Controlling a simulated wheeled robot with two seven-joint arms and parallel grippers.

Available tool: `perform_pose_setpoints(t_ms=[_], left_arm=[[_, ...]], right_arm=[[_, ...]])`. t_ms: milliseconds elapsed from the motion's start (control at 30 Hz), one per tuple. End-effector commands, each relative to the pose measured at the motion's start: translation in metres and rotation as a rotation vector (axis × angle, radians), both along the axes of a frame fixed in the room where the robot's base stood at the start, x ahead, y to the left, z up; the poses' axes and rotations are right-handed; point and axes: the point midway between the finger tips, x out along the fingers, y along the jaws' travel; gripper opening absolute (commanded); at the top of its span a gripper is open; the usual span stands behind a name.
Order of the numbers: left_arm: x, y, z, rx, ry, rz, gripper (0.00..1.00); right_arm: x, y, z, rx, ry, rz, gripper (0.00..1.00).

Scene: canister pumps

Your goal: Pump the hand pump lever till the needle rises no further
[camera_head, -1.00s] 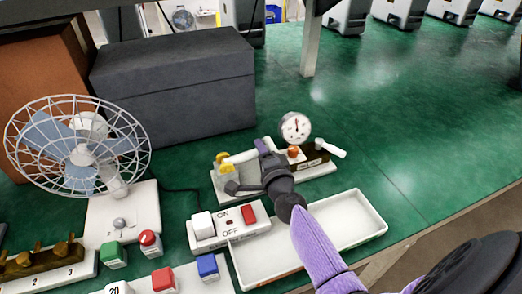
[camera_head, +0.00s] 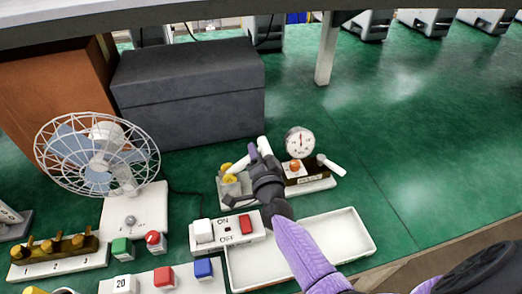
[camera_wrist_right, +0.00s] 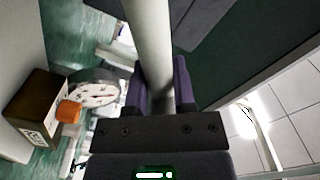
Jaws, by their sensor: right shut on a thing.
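The hand pump (camera_head: 232,190) stands on a pale base behind the switch box, with a yellow part at its left. My right gripper (camera_head: 258,156) is shut around the lever, and the white rod (camera_wrist_right: 150,45) runs between the purple fingers (camera_wrist_right: 160,88) in the right wrist view. The round gauge (camera_head: 299,142) stands right of the pump, with its red needle pointing roughly up; it also shows in the wrist view (camera_wrist_right: 96,93), blurred. The gripper hides part of the pump. My left gripper is out of view.
An orange knob (camera_head: 295,165) and a white-handled valve (camera_head: 330,165) sit under the gauge. A fan (camera_head: 98,160) stands left, a grey box (camera_head: 190,90) behind. The right bench is clear.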

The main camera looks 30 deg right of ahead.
Motion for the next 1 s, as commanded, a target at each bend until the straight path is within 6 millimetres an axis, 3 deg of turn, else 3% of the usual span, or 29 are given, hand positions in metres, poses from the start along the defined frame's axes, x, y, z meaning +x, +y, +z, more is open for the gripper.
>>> perform_pose_setpoints(t_ms=[667,700,800,833,1000], left_arm=[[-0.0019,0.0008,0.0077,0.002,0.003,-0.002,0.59],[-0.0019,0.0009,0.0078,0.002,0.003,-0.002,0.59],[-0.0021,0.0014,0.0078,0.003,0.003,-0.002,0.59],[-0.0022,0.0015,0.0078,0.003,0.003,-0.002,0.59],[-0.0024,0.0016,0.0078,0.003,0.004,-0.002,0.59]], right_arm=[[0.0008,0.0035,0.0040,-0.060,0.014,0.000,0.00],[0.0008,0.0035,0.0040,-0.060,0.014,0.000,0.41],[0.0008,0.0034,0.0040,-0.060,0.014,0.000,0.62],[0.0008,0.0034,0.0040,-0.060,0.014,0.000,0.68],[0.0008,0.0033,0.0041,-0.059,0.014,0.000,0.68]])
